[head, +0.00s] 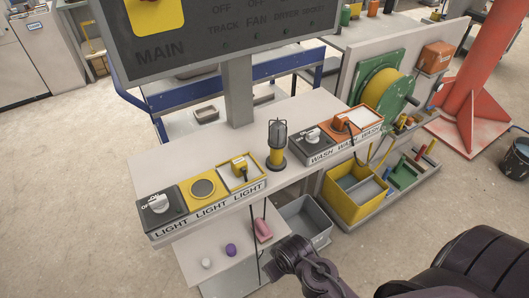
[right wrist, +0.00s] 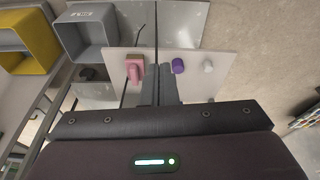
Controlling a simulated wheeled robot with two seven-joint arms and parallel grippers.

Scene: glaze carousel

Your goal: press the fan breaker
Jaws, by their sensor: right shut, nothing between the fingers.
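The dark switch panel (head: 215,45) fills the top of the head view and runs out of the frame. Its FAN label (head: 257,21) shows with OFF above it and a small dark dot below; the fan breaker itself is hidden beyond the top edge. A yellow MAIN switch (head: 157,15) is partly in view at the panel's left. My right gripper (right wrist: 160,72) is shut and empty in the right wrist view, well below the panel, over the low white shelf. My dark right arm shows at the bottom of the head view. My left gripper is out of view.
Below the panel is a counter (head: 200,155) with LIGHT and WASH stations and an upright lamp (head: 277,146). The low shelf (head: 222,262) holds a pink piece (head: 263,229), a purple knob (head: 231,250) and a white knob (head: 207,263). A grey bin (head: 304,220) stands beside it.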

